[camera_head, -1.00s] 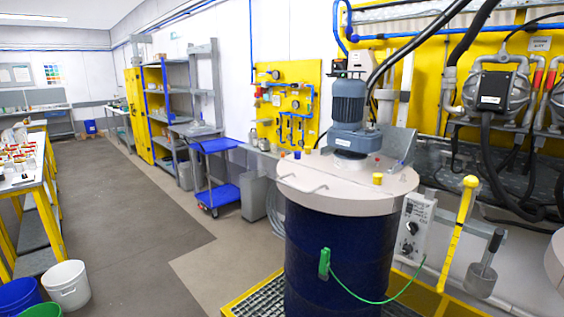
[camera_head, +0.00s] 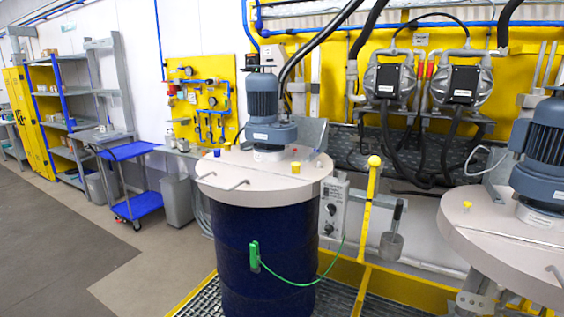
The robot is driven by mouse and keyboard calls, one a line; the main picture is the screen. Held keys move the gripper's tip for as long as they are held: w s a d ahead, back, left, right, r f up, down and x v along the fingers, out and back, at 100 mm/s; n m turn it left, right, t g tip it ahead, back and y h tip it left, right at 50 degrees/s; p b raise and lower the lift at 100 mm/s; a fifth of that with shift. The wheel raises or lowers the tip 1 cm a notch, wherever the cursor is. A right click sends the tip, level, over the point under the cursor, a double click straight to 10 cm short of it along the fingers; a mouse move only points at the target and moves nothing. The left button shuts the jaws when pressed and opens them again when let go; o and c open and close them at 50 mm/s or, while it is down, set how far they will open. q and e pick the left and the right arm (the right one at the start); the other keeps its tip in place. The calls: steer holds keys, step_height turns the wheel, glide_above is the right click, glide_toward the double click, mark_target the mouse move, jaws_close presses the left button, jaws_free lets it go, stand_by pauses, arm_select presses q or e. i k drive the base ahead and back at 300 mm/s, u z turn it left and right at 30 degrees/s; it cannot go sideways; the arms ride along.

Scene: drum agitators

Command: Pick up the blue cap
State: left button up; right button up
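The blue cap (camera_head: 216,153) is a small blue piece on the pale lid (camera_head: 255,183) of the dark blue drum (camera_head: 265,250). It sits left of the grey-blue motor (camera_head: 264,105), near the back left of the lid. A yellow cap (camera_head: 295,167) stands on the same lid at the front right, with a small red piece (camera_head: 295,150) behind it. Another small, bluish piece (camera_head: 318,163) is near the lid's right edge; I cannot tell what it is. Neither of my grippers is in view.
A second lidded drum with a motor (camera_head: 545,150) stands at the right, with a yellow cap (camera_head: 467,206) on its lid. A yellow-topped post (camera_head: 369,200) and grey control box (camera_head: 333,208) stand between the drums. A blue cart (camera_head: 130,180) is at the left; open floor lies in front of it.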

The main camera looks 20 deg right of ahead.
mark_target(217, 153)
steer(key=u, duration=0.9)
steer(key=i, duration=5.3)
steer(key=z, duration=2.45)
steer(key=i, duration=1)
steer(key=u, duration=0.1)
